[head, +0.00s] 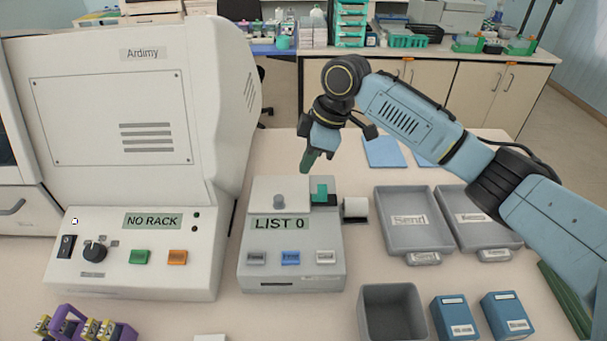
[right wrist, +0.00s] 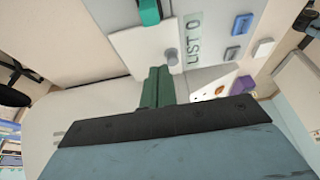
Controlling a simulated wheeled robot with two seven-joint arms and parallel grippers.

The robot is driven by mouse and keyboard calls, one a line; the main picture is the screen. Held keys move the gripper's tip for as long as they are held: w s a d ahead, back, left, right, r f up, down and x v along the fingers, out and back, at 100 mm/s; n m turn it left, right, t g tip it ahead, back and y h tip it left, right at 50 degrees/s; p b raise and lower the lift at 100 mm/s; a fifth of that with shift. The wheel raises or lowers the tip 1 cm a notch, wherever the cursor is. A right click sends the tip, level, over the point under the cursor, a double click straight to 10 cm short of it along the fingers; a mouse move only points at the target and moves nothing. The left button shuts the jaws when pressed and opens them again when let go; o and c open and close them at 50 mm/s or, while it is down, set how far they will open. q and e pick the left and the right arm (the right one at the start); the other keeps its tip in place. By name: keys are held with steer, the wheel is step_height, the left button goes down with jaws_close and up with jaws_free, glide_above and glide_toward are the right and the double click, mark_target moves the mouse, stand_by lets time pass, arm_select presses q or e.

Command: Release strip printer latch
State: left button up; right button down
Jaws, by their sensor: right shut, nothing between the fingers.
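The strip printer (head: 260,275) is a light grey box with a green display reading LIST 0 and a row of three buttons. On its top are a round grey knob (head: 279,201) and a teal piece (head: 322,190) at the right edge; which one is the latch I cannot tell. The right wrist view also shows the knob (right wrist: 172,56) and the teal piece (right wrist: 149,12). My right gripper (head: 307,164) is above and behind the printer's top, pointing down, its green fingers (right wrist: 157,88) shut and empty. They look apart from the printer. My left gripper is out of view.
A large white machine (head: 110,190) reading NO RACK stands close on the left. Grey trays (head: 412,238), a grey bin (head: 392,305) and blue boxes (head: 457,317) lie to the right.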

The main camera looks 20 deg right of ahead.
steer(key=shift+v, duration=2)
step_height(320, 180, up, 9)
steer(key=p, duration=0.9)
steer(key=shift+p, duration=0.4)
